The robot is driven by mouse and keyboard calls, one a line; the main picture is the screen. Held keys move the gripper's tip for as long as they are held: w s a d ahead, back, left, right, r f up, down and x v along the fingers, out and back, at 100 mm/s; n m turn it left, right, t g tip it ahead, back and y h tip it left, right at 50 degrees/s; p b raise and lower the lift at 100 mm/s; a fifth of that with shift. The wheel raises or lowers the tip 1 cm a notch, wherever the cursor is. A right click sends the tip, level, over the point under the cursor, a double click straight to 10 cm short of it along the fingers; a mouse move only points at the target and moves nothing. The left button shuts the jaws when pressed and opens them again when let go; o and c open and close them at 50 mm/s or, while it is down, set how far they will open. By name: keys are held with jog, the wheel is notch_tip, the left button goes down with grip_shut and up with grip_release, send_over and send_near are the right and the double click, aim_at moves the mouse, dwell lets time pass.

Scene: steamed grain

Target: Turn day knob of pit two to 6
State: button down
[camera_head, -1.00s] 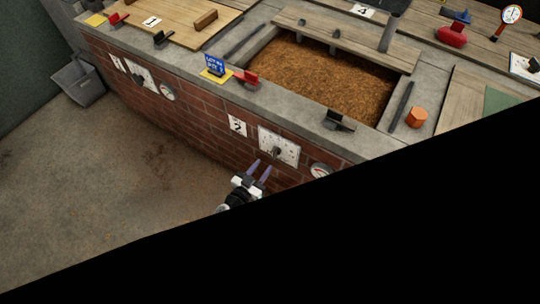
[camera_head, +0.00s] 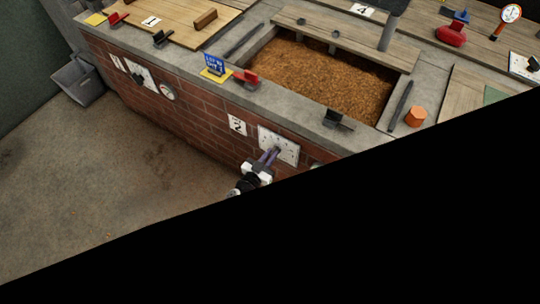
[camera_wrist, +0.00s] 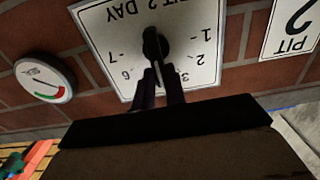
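The white day dial of pit two (camera_head: 291,152) is on the brick front wall and shows upside down in the wrist view (camera_wrist: 97,32). Its black knob (camera_wrist: 153,43) sits at the dial's middle. The numbers 1, 2, 3, 6 and 7 are readable; my fingers hide those between 3 and 6. A light strip below the knob lies between my fingers, toward the hidden numbers. My gripper (camera_head: 270,156) is at the dial with its two purple fingers spread narrowly. In the wrist view my fingers (camera_wrist: 158,82) have a gap between them near the knob; I cannot see firm contact.
The pit 2 sign (camera_head: 237,125) is left of the dial. A round gauge (camera_wrist: 44,78) is on the dial's other side. The grain pit (camera_head: 318,78) lies above behind a concrete ledge. Another dial (camera_head: 139,75) is farther left. The floor (camera_head: 110,180) is clear.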

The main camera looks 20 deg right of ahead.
jog(key=shift+m, duration=0.3)
jog(key=m+b, duration=0.1)
jog(key=m, duration=0.2)
jog(key=s+m+b, duration=0.1)
jog(key=m+b, duration=0.1)
jog(key=m, duration=0.2)
jog(key=d+f+m+b, duration=0.1)
jog(key=m+b, duration=0.1)
jog(key=m, duration=0.2)
jog(key=shift+s+d, duration=0.1)
jog(key=shift+s, duration=0.15)
dwell(0.4)
jog(key=c, duration=1.4)
grip_release()
jog(key=shift+c, duration=0.2)
jog(key=shift+s, duration=0.1)
jog(key=p+v, duration=0.2)
jog(key=v, duration=1.1)
jog(key=shift+s+a, duration=0.15)
jog(key=shift+a, duration=0.15)
